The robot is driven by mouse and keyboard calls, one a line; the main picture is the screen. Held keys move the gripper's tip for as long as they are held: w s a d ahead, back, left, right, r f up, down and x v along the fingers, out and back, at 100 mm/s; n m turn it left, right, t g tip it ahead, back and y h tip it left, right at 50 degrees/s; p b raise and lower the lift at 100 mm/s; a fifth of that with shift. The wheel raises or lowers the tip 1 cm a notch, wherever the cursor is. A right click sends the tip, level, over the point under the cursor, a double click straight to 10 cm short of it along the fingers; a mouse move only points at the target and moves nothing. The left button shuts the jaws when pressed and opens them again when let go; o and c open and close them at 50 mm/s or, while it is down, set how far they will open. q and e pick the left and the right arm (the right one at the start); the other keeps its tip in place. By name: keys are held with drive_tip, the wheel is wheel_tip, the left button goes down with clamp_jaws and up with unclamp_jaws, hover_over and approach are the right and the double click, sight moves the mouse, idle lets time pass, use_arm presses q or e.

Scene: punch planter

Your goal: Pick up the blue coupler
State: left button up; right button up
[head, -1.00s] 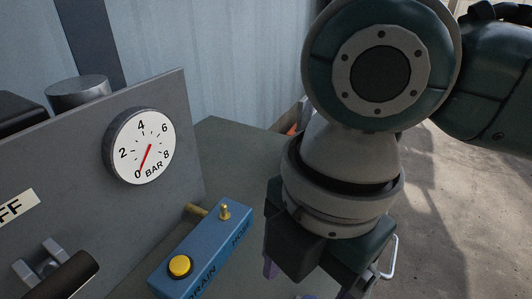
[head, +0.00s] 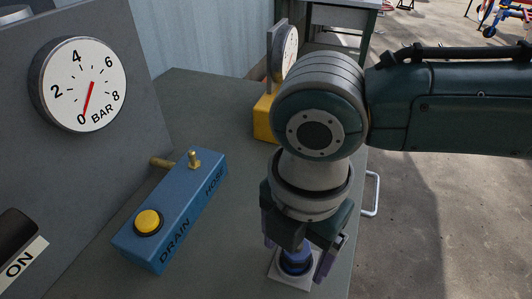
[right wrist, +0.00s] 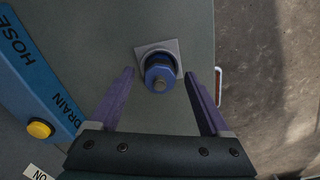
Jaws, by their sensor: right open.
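The blue coupler (head: 296,262) stands on a light grey square plate (head: 285,283) on the bench top, partly hidden behind my right gripper in the head view. In the right wrist view the coupler (right wrist: 160,75) shows from above, with a grey tip, on its plate (right wrist: 171,47). My right gripper (head: 294,262) points down and is open, its purple fingers one on each side of the coupler. In the right wrist view the fingers (right wrist: 166,78) show a gap on both sides of the coupler. My left gripper is not in view.
A blue block (head: 175,215) marked DRAIN and HOSE, with a yellow button, stands left of the gripper. A grey panel with a pressure gauge (head: 84,84) reading near 0 is further left. A yellow-based gauge (head: 266,115) stands behind. The bench's right edge is close.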

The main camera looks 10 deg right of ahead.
drive_tip(key=shift+c, duration=0.4)
clamp_jaws()
